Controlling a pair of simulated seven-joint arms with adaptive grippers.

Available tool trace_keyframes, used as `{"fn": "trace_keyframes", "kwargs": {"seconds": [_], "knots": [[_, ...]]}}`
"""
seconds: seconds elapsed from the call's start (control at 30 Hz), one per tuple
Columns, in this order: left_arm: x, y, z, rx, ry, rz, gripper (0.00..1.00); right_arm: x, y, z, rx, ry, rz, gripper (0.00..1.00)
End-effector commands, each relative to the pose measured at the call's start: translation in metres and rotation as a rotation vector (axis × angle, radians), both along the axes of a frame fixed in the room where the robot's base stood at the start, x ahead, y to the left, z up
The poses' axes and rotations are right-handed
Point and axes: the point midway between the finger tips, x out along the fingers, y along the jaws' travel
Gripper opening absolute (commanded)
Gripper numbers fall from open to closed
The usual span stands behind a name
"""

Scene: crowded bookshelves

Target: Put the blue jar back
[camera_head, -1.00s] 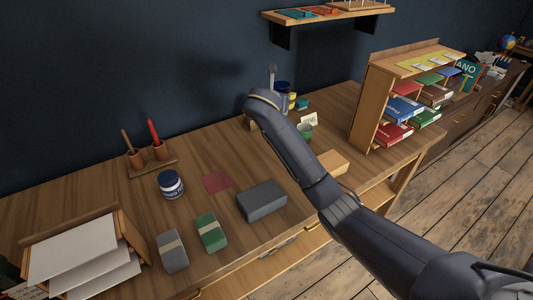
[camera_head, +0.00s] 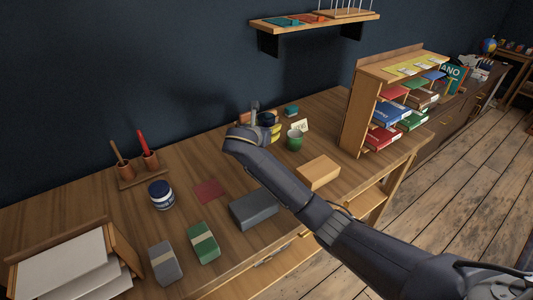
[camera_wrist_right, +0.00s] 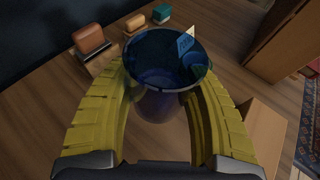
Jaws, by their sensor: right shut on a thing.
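A see-through dark blue jar (camera_wrist_right: 166,72) is between the yellow fingers of my right gripper (camera_wrist_right: 165,90), which is shut on it. The jar is upright with its open mouth toward the wrist camera. In the head view the jar (camera_head: 267,118) shows as a dark blue rim behind my right gripper (camera_head: 274,130), low over the back of the desk. I cannot tell whether its base touches the wood. A second blue jar (camera_head: 161,196) with a white band stands on the desk at left, beside a red square (camera_head: 208,191). My left gripper is not in view.
A green mug (camera_head: 294,140) and a small card (camera_head: 300,126) stand right of the held jar, close by. A teal block (camera_head: 291,111) lies behind. A grey box (camera_head: 254,208), a tan block (camera_head: 318,172) and a book rack (camera_head: 355,110) are nearer or right.

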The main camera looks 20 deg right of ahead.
Motion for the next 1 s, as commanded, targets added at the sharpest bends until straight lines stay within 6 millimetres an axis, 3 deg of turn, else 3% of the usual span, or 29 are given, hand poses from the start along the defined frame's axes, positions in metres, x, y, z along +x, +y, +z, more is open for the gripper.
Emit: {"fn": "trace_keyframes", "kwargs": {"seconds": [0.1, 0.3, 0.73, 1.0], "knots": [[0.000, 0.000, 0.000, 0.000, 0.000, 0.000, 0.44, 0.000, -0.001, -0.025, -0.003, 0.001, -0.001, 0.12], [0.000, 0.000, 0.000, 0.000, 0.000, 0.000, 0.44, 0.000, -0.001, -0.055, -0.002, 0.000, -0.001, 0.12], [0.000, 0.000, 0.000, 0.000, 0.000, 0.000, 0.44, 0.000, -0.001, -0.076, -0.002, 0.000, -0.001, 0.12], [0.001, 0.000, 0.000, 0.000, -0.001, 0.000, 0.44, 0.000, 0.000, -0.107, -0.001, -0.001, -0.001, 0.12]]}}
